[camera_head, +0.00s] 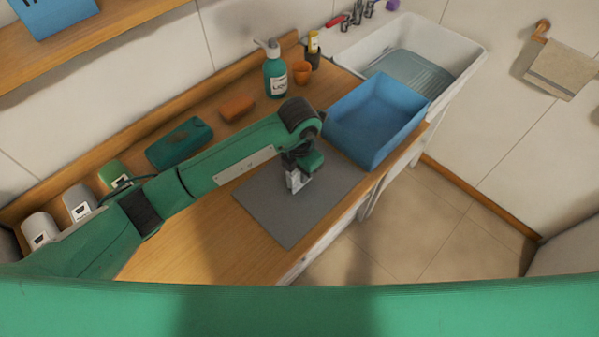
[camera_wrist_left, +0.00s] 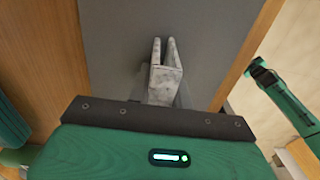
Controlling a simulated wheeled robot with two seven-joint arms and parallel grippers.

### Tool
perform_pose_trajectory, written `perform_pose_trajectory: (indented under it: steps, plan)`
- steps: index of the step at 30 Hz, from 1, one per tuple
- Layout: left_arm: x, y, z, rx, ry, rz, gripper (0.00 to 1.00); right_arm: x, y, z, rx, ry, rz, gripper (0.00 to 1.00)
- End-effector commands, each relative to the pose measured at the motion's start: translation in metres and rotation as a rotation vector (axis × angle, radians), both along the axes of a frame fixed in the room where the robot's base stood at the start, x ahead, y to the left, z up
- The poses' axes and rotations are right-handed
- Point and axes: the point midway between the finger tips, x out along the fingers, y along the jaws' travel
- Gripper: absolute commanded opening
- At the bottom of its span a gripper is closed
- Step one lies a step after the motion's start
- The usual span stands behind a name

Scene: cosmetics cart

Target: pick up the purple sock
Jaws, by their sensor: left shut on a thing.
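I cannot make out a purple sock on the counter or between my fingers. My left gripper (camera_head: 297,182) is low over the grey mat (camera_head: 268,208), with its pale fingers pointing down. In the left wrist view, the fingers of the left gripper (camera_wrist_left: 164,54) stand close together over the grey mat (camera_wrist_left: 205,30). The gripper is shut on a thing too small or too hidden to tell.
A blue bin (camera_head: 372,145) stands right of the mat, by the white sink (camera_head: 470,50). A soap bottle (camera_head: 275,75), orange cup (camera_head: 302,73), orange block (camera_head: 237,108) and green case (camera_head: 180,143) stand behind my arm. The counter's front edge is close to the mat.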

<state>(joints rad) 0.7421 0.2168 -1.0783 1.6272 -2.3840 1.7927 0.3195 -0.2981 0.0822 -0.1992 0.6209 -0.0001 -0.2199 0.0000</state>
Motion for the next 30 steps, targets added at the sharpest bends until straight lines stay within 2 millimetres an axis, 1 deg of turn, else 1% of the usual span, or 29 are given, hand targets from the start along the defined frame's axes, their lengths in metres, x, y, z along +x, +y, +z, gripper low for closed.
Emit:
perform_pose_trajectory:
  steps: [5, 8, 11, 13, 17, 22, 24, 30]
  plan:
    - [0.0, 0.0, 0.002, -0.001, -0.001, 0.0, 0.0, -0.001, 0.002, -0.001, 0.002, 0.0, -0.001, 0.36]
    - [0.001, 0.0, 0.008, -0.001, -0.001, 0.0, 0.0, -0.001, 0.004, -0.003, 0.004, 0.001, -0.001, 0.36]
    - [0.001, 0.0, 0.018, -0.002, -0.004, -0.001, 0.0, -0.002, 0.005, -0.008, 0.005, 0.002, -0.002, 0.36]
    - [0.001, 0.0, 0.03, -0.002, -0.005, -0.001, 0.0, -0.002, 0.005, -0.012, 0.006, 0.002, -0.001, 0.36]
    - [0.002, -0.001, 0.062, -0.003, -0.008, -0.004, 0.0, -0.002, 0.005, -0.024, 0.006, 0.003, 0.0, 0.36]
    - [0.001, -0.001, 0.117, -0.001, -0.008, -0.003, 0.0, -0.003, 0.005, -0.039, 0.005, 0.003, -0.001, 0.36]
    - [0.002, 0.0, 0.134, 0.001, -0.008, -0.002, 0.0, -0.003, 0.005, -0.037, 0.004, 0.004, -0.001, 0.36]
    - [0.001, 0.0, 0.168, 0.001, -0.005, -0.002, 0.0, -0.003, 0.002, -0.042, 0.002, 0.004, 0.0, 0.36]
